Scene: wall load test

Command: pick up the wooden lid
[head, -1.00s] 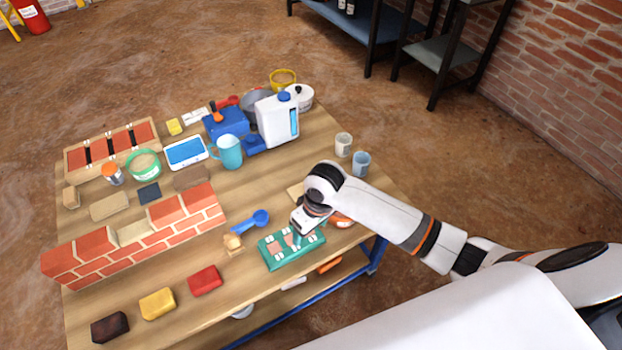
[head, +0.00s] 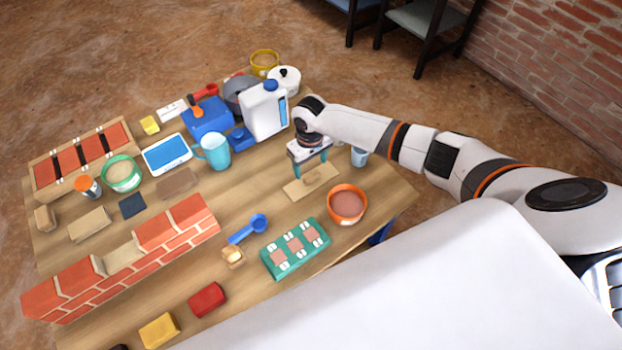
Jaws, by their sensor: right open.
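The wooden lid (head: 296,190) is a flat, light-wood rectangle with a small raised grip on top. It lies on the wooden table (head: 262,190), right of the middle. My right gripper (head: 311,168) points down just above the lid's far side, its two teal fingers apart with nothing seen between them. I cannot tell whether the fingertips touch the lid. My left gripper is not in view.
An orange bowl (head: 347,204) and a green tray with reddish pieces (head: 295,248) are nearer the front. A blue-grey cup (head: 360,157) stands right of my gripper. A white jug (head: 265,112) stands behind to the left.

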